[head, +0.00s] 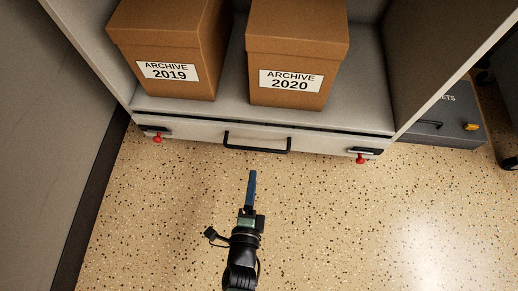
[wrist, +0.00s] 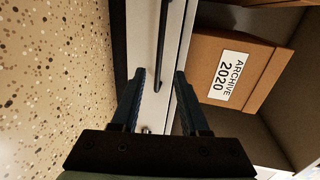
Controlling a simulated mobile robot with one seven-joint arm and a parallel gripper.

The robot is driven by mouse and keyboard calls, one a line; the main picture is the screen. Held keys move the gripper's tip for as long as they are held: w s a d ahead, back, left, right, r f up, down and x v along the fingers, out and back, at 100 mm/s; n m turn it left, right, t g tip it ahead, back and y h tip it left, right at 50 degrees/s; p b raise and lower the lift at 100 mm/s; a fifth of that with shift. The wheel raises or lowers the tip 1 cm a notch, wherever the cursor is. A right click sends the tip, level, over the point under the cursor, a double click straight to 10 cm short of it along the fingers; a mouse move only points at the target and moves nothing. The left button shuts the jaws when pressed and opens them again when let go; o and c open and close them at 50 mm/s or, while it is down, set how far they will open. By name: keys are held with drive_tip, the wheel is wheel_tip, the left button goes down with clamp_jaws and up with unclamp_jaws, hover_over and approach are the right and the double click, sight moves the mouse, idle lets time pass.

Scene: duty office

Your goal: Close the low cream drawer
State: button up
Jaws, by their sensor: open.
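The low cream drawer (head: 195,135) is at the bottom of the cabinet in the head view. A dark gap runs along its top edge; how far it stands out is hard to tell. Its black bar handle (head: 257,150) is at the middle of the front. My gripper (head: 252,173) is above the floor, in front of the handle and apart from it. In the wrist view my gripper (wrist: 160,75) is open and empty, its two fingers pointing toward the drawer front (wrist: 143,30). The handle (wrist: 161,45) shows beyond and between the fingertips.
Boxes labelled ARCHIVE 2019 (head: 168,50) and ARCHIVE 2020 (head: 293,50) stand on the shelf above the drawer. Red knobs (head: 157,138) (head: 361,159) show near both drawer ends. A grey box (head: 450,115) is at the right, a wall at the left. The speckled floor in front is clear.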

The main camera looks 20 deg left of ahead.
sight(258, 149)
drive_tip(key=shift+b+x, duration=2.75)
drive_tip(key=shift+x, duration=3)
drive_tip(key=shift+c, duration=0.2)
clamp_jaws()
drive_tip(key=shift+r, duration=0.1)
